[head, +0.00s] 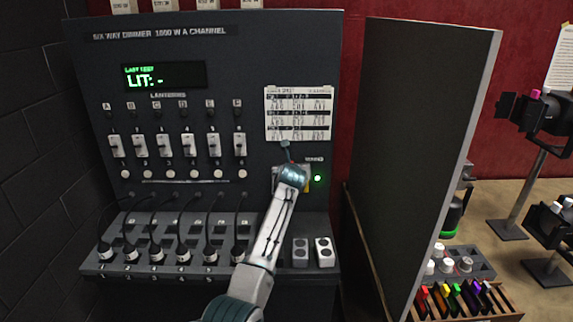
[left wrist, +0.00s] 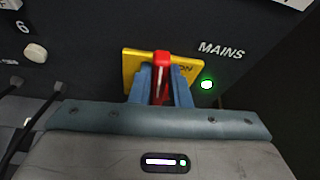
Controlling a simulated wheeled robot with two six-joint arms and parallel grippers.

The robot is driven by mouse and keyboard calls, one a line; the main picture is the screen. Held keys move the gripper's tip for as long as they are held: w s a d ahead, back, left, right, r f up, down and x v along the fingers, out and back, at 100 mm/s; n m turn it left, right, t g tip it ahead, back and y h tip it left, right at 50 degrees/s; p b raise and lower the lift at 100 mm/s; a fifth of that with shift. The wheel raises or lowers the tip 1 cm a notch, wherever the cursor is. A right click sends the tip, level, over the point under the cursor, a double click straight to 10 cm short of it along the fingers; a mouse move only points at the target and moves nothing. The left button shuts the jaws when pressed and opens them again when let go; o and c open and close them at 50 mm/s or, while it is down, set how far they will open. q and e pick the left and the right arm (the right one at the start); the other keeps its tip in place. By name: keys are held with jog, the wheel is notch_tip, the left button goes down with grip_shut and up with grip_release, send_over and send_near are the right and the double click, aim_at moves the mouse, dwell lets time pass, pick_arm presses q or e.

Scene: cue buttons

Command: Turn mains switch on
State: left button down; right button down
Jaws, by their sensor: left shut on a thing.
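The mains switch has a red lever (left wrist: 161,62) on a yellow plate (left wrist: 132,62), at the lower right of the dimmer panel. My left gripper (head: 291,176) is at the switch, its two blue fingers shut on either side of the lever in the left wrist view. The lever points up in that view, beside lettering that reads ON. A green lamp (left wrist: 207,85) under the word MAINS is lit; it also shows in the head view (head: 318,178). In the head view my gripper hides most of the switch. My right gripper is not in view.
The dimmer panel (head: 80,70) carries a lit display (head: 165,76) reading "LIT: -", several white sliders and round buttons. Plugs and cables sit on the ledge below. A dark upright board (head: 415,150) stands close on the right, with lamps and a wooden rack beyond.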

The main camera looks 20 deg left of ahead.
pick_arm(q)
jog(key=shift+w+d+m+y+p, duration=0.1)
jog(key=shift+d+m+y+p, duration=0.2)
jog(key=shift+d+m+p, duration=0.15)
jog(key=shift+f, duration=0.15)
jog(key=c, duration=1.5)
grip_release()
jog(key=shift+o, duration=0.7)
jog(key=shift+d, duration=0.1)
